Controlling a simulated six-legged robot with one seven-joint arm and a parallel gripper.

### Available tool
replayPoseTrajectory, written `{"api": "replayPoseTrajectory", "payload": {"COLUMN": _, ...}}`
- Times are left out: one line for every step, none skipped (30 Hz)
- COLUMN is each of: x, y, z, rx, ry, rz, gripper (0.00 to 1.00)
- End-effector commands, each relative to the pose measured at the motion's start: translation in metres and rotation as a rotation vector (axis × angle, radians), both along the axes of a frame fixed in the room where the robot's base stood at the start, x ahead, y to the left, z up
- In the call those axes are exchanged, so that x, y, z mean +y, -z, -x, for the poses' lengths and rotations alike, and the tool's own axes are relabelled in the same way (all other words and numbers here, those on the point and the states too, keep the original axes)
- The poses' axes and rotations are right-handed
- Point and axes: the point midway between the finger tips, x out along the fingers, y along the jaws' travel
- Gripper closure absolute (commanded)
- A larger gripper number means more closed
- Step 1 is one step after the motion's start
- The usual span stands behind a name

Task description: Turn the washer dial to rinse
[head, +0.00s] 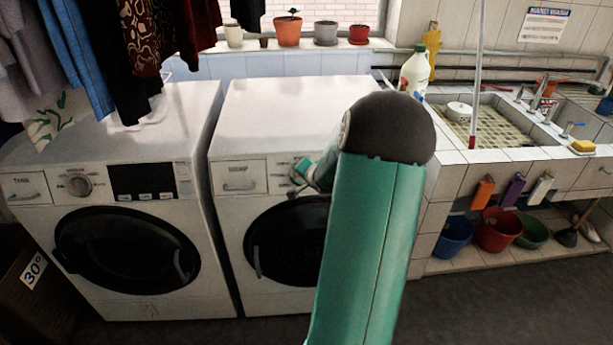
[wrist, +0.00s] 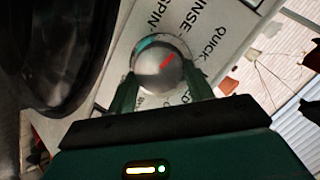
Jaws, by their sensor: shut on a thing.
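The washer dial (wrist: 152,57) is a round silver knob with a red mark, on the white control panel of the right-hand washer (head: 277,105). My gripper (wrist: 160,70) is shut on the dial, one finger on either side of it. The red mark slants to the upper right in the wrist view, toward the side with the printed labels RINSE (wrist: 208,14) and QUICK (wrist: 217,43); I cannot tell exactly which it meets. SPIN (wrist: 158,22) is printed above the dial. In the head view my gripper (head: 298,178) is at the panel, and my arm hides the dial.
The washer's round dark door (head: 285,240) is just below the panel. A second washer (head: 130,150) with its own dial (head: 79,185) stands to the left, with hanging clothes (head: 130,45) above it. A tiled sink (head: 480,120) and colored buckets (head: 498,230) are on the right.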

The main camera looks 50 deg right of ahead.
Motion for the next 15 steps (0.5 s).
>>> {"api": "replayPoseTrajectory", "payload": {"x": 0.0004, "y": -0.0005, "z": -0.0008, "rx": 0.025, "ry": -0.011, "rz": 0.021, "gripper": 0.71}}
{"api": "replayPoseTrajectory", "payload": {"x": 0.0005, "y": -0.0006, "z": -0.0011, "rx": 0.039, "ry": -0.017, "rz": 0.034, "gripper": 0.71}}
{"api": "replayPoseTrajectory", "payload": {"x": 0.0003, "y": -0.0007, "z": -0.0009, "rx": 0.056, "ry": -0.024, "rz": 0.049, "gripper": 0.71}}
{"api": "replayPoseTrajectory", "payload": {"x": 0.0006, "y": -0.0007, "z": -0.0013, "rx": 0.069, "ry": -0.03, "rz": 0.059, "gripper": 0.71}}
{"api": "replayPoseTrajectory", "payload": {"x": 0.0006, "y": -0.0007, "z": -0.0014, "rx": 0.08, "ry": -0.035, "rz": 0.069, "gripper": 0.71}}
{"api": "replayPoseTrajectory", "payload": {"x": 0.0005, "y": -0.001, "z": -0.0013, "rx": 0.094, "ry": -0.041, "rz": 0.082, "gripper": 0.71}}
{"api": "replayPoseTrajectory", "payload": {"x": 0.0006, "y": -0.0011, "z": -0.0015, "rx": 0.102, "ry": -0.045, "rz": 0.09, "gripper": 0.71}}
{"api": "replayPoseTrajectory", "payload": {"x": 0.0006, "y": -0.0012, "z": -0.0016, "rx": 0.111, "ry": -0.05, "rz": 0.098, "gripper": 0.71}}
{"api": "replayPoseTrajectory", "payload": {"x": 0.0006, "y": -0.0015, "z": -0.0017, "rx": 0.12, "ry": -0.054, "rz": 0.106, "gripper": 0.71}}
{"api": "replayPoseTrajectory", "payload": {"x": 0.0006, "y": -0.0015, "z": -0.0017, "rx": 0.127, "ry": -0.056, "rz": 0.112, "gripper": 0.71}}
{"api": "replayPoseTrajectory", "payload": {"x": 0.0005, "y": -0.0015, "z": -0.0016, "rx": 0.133, "ry": -0.06, "rz": 0.117, "gripper": 0.71}}
{"api": "replayPoseTrajectory", "payload": {"x": 0.0004, "y": -0.0016, "z": -0.0016, "rx": 0.139, "ry": -0.061, "rz": 0.122, "gripper": 0.71}}
{"api": "replayPoseTrajectory", "payload": {"x": 0.0004, "y": -0.0015, "z": -0.0016, "rx": 0.143, "ry": -0.063, "rz": 0.126, "gripper": 0.71}}
{"api": "replayPoseTrajectory", "payload": {"x": 0.0004, "y": -0.0015, "z": -0.0016, "rx": 0.147, "ry": -0.065, "rz": 0.129, "gripper": 0.71}}
{"api": "replayPoseTrajectory", "payload": {"x": 0.0004, "y": -0.0015, "z": -0.0016, "rx": 0.15, "ry": -0.067, "rz": 0.132, "gripper": 0.71}}
